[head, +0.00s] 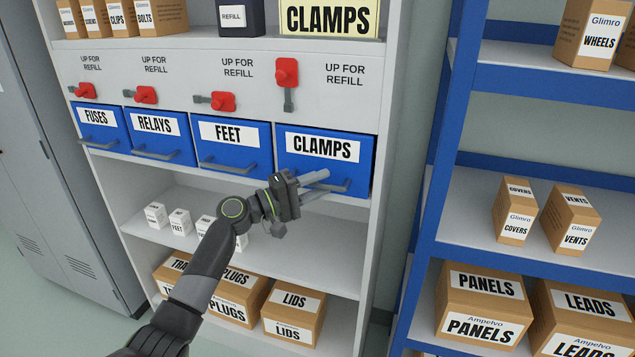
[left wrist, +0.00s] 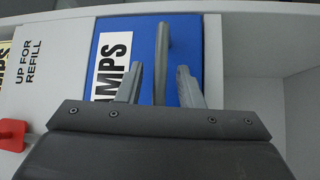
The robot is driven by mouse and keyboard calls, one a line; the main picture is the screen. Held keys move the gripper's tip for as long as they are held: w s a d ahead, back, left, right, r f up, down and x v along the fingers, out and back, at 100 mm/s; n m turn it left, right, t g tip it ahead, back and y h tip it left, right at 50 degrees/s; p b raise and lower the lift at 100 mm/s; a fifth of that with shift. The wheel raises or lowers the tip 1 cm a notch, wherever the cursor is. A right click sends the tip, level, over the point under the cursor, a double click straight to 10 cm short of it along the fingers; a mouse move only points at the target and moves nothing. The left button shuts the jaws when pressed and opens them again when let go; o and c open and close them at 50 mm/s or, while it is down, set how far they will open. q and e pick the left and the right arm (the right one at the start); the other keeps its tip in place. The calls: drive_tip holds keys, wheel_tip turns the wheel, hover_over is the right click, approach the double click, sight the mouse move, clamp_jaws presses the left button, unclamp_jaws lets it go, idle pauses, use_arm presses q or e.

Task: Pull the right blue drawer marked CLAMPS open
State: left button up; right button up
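The blue CLAMPS drawer (head: 361,150) is at the right end of the row of drawers, its front about in line with the others. Its grey bar handle (head: 342,187) is low on the front. My left gripper (head: 322,186) is at the handle, partly covering it. In the left wrist view, the fingers (left wrist: 160,85) are apart, with the handle (left wrist: 162,50) between them; I cannot tell if either finger touches it. The drawer also shows there (left wrist: 187,45). The red lever (head: 287,72) above CLAMPS points up. My right gripper is not in view.
Blue drawers FEET (head: 232,160), RELAYS (head: 170,147) and FUSES (head: 90,136) are to the left, with red levers turned sideways. A lower shelf (head: 290,260) holds small boxes. A blue rack (head: 425,235) with cartons stands close on the right.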

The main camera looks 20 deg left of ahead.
use_arm(q)
drive_tip(key=shift+c, duration=0.3)
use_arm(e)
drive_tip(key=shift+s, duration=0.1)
use_arm(q)
clamp_jaws()
